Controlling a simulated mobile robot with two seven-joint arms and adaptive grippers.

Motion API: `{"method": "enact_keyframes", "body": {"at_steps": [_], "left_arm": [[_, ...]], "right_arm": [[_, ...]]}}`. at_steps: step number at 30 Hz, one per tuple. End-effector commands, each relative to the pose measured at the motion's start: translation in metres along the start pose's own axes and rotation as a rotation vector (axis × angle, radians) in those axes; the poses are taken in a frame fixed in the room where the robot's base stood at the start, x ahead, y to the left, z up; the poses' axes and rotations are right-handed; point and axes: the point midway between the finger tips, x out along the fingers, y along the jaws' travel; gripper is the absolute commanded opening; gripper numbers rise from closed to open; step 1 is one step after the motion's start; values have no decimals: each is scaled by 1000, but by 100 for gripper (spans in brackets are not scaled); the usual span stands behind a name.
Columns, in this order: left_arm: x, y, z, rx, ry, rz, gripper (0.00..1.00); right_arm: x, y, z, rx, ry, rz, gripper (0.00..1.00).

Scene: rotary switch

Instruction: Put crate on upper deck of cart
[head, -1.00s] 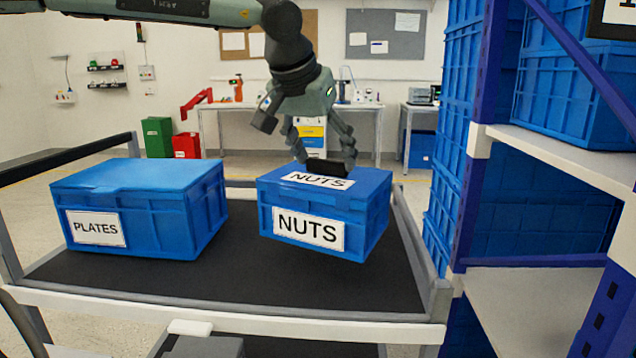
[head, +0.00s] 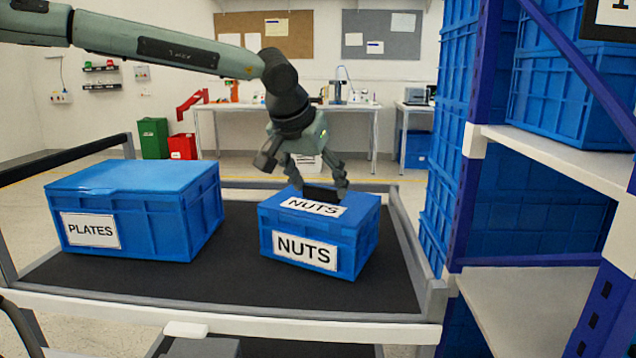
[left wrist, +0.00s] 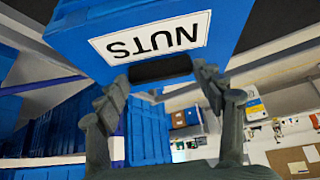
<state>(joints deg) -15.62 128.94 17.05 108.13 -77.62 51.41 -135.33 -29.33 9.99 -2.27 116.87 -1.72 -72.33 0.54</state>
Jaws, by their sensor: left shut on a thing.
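The blue crate labelled NUTS (head: 340,235) is over the right half of the cart's black upper deck (head: 130,285), looking slightly tilted. I cannot tell whether its base touches the deck. My left gripper (head: 322,192) comes from above and is shut on the dark handle piece at the crate's lid. In the left wrist view the crate (left wrist: 75,42) fills the top, with the fingers (left wrist: 165,85) at either side of the dark handle piece. My right gripper is not in view.
A blue crate labelled PLATES (head: 150,235) stands on the deck's left half, with a gap between the crates. A shelf rack with a purple-blue post (head: 480,130) and blue crates rises close to the cart's right. A workbench (head: 290,109) stands behind.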

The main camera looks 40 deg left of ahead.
Motion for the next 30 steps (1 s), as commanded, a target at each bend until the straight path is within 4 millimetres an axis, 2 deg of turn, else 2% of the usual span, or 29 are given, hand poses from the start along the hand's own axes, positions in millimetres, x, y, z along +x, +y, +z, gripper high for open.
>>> {"method": "enact_keyframes", "body": {"at_steps": [1,2,6,19,23,30], "left_arm": [[1,0,0,1,4,1,8],[1,0,1,0,0,0,71],[1,0,1,0,0,0,88],[-5,0,-2,0,2,1,89],[-26,1,-2,-1,5,2,89],[-79,0,-2,-1,6,2,89]], "right_arm": [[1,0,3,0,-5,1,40],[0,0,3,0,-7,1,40],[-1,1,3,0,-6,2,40],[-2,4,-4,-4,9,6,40],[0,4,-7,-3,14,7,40],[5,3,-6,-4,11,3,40]]}}
